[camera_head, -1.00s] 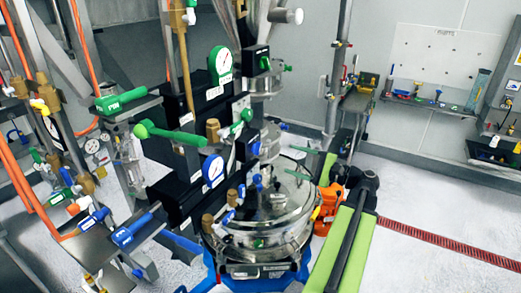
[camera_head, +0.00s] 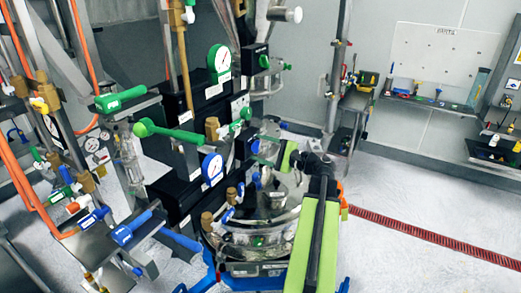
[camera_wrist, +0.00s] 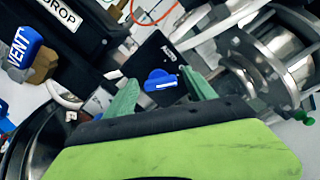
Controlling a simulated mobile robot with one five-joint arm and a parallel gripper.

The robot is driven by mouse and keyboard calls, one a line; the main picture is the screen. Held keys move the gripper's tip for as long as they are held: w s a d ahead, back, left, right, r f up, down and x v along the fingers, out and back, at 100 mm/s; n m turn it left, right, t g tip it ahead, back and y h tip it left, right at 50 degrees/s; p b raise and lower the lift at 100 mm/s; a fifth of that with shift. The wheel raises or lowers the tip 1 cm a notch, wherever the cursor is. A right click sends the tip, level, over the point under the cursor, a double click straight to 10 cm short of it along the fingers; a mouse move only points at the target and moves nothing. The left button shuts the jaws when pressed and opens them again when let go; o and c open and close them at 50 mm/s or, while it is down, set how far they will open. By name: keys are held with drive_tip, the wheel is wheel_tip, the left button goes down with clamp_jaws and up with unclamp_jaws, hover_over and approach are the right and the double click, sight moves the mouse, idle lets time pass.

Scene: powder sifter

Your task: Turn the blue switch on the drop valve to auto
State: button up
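The blue switch (camera_wrist: 161,79) sits on a square black plate in the middle of the wrist view. White lettering that seems to read AUTO (camera_wrist: 170,52) is on the plate just above it. In the head view the switch (camera_head: 255,147) is a small blue spot on a black box. My gripper (camera_wrist: 162,91) is open, with one green finger to the left and one to the right of the switch. Nothing is held between the fingers, and contact with the switch cannot be told. In the head view my gripper (camera_head: 264,150) is close in front of the box.
A blue VENT handle (camera_wrist: 24,47) and a black DROP panel (camera_wrist: 68,30) lie to the left in the wrist view. Metal pipework (camera_wrist: 272,55) is close on the right. The lidded steel vessel (camera_head: 255,232) lies below my arm. White floor is open on the right.

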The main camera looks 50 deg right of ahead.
drive_tip(key=c, duration=1.2)
drive_tip(key=shift+a, duration=0.15)
drive_tip(key=n, duration=0.6)
drive_tip(key=shift+f, duration=0.15)
drive_tip(key=n, duration=0.6)
drive_tip(key=o, duration=1.4)
drive_tip(key=shift+s, duration=0.1)
drive_tip(key=shift+c, duration=0.2)
